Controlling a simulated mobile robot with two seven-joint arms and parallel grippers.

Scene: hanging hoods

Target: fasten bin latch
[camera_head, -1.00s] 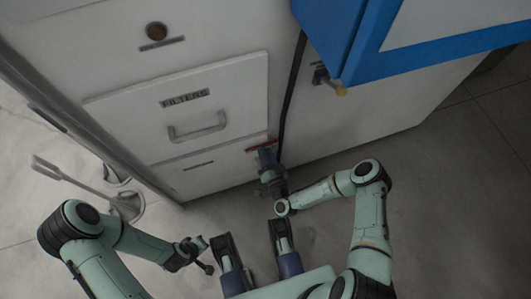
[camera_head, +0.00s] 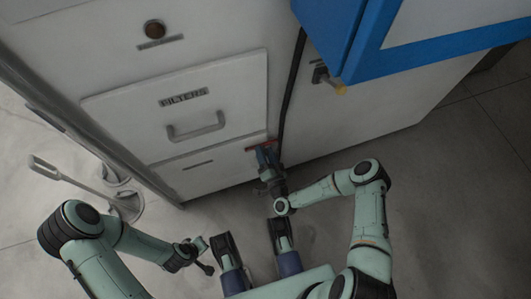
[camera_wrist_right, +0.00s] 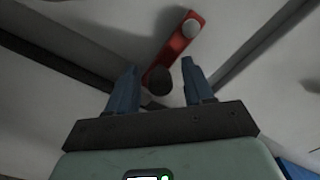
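The red bin latch (camera_head: 259,146) sits at the lower right corner of the filters panel, low on the white cabinet. In the right wrist view it is a slanted red bar (camera_wrist_right: 176,47) with a pale round knob at its upper end and a dark round piece at its lower end. My right gripper (camera_head: 266,156) is at the latch. Its two blue fingers (camera_wrist_right: 160,80) are apart, with the dark round end between or just beyond them; I cannot tell whether they touch it. My left gripper (camera_head: 207,257) is low, away from the cabinet; its opening is unclear.
A FILTERS drawer front (camera_head: 185,105) with a handle (camera_head: 196,127) is above the latch. A dark vertical strip (camera_head: 291,95) runs to its right. A blue-framed hood (camera_head: 335,40) overhangs at upper right. A long-handled tool (camera_head: 75,182) is at left. Floor at right is clear.

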